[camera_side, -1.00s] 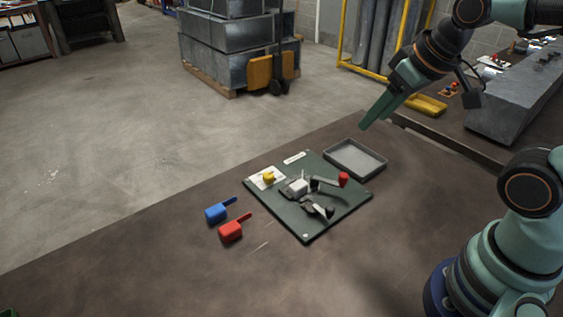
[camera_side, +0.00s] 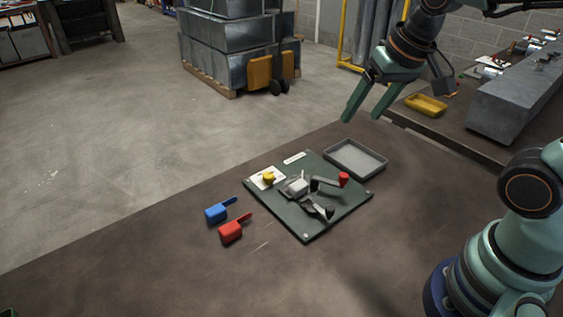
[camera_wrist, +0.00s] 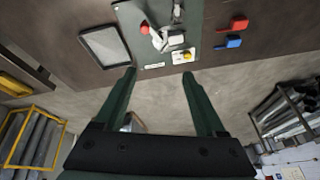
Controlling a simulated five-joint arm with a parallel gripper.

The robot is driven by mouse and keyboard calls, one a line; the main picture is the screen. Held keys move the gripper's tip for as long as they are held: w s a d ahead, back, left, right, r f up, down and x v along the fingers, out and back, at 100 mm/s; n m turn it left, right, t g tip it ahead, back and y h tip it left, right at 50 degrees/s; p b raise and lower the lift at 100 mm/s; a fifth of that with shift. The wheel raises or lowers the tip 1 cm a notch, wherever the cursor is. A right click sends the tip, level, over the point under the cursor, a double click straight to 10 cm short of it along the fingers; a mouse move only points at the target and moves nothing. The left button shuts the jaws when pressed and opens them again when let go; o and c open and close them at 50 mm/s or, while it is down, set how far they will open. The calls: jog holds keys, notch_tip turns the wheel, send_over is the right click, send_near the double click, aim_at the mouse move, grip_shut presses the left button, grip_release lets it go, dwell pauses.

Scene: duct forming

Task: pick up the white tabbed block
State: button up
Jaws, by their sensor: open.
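The white tabbed block (camera_side: 298,186) sits on the dark green board (camera_side: 303,224), in among the clamp parts. It also shows in the wrist view (camera_wrist: 176,40), small and partly crowded by the clamp. A clamp arm with a red knob (camera_side: 343,178) lies to its right; whether it touches the block I cannot tell. My gripper (camera_side: 361,117) is open and empty, in the air above and beyond the board. In the wrist view, its two fingers (camera_wrist: 160,73) stand apart, with the board past their tips.
A yellow knob on a white plate (camera_side: 268,178) is on the board's left corner. A blue block (camera_side: 216,213) and a red block (camera_side: 230,232) with tabs lie left of the board. A grey tray (camera_side: 356,159) lies behind it. The table's front is clear.

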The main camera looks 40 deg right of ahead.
jog(key=w+a+f+m+g, duration=0.2)
jog(key=w+f+m, duration=0.1)
jog(key=w+m, duration=0.4)
jog(key=m+g, duration=0.3)
jog(key=m, duration=0.4)
send_over(299, 184)
notch_tip(299, 184, down, 7)
jog(key=shift+m, duration=0.3)
notch_tip(299, 184, down, 12)
jog(key=shift+f, duration=0.2)
grip_shut()
